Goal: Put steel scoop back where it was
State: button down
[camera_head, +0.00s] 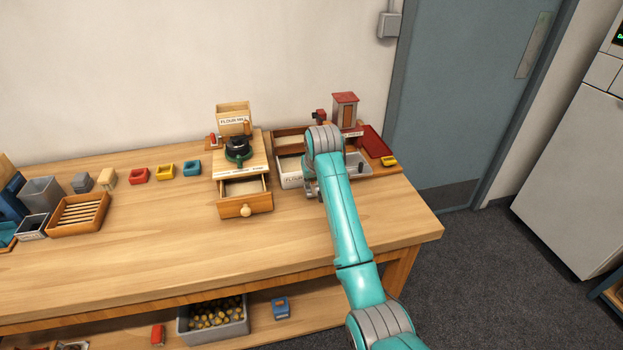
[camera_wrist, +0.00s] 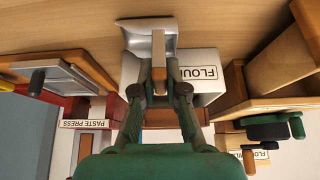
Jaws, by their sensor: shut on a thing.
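The steel scoop (camera_wrist: 146,32) shows in the wrist view, with a silvery bowl and a pale wooden handle (camera_wrist: 158,62). My gripper (camera_wrist: 159,78) is shut on the handle, one finger on each side. The bowl lies beyond the fingertips, over or beside the pale flour tub (camera_wrist: 210,91); I cannot tell whether they touch. In the head view the tub (camera_head: 291,180) stands at the back right of the bench. There my arm hides most of the gripper, and I cannot make out the scoop clearly.
The flour mill (camera_head: 239,155), with its open drawer (camera_head: 246,207), stands left of the tub. The paste press (camera_head: 345,110) and a red tray (camera_head: 375,142) stand behind and right. Colored blocks and a slatted wooden tray (camera_head: 80,214) lie left. The bench's front middle (camera_head: 180,245) is clear.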

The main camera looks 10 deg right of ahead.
jog(key=c, duration=1.2)
grip_release()
jog(key=shift+f, duration=0.1)
jog(key=shift+s+r, duration=0.1)
jog(key=shift+r, duration=0.4)
jog(key=v, duration=1.1)
jog(key=shift+s+r, duration=0.1)
jog(key=shift+s, duration=0.1)
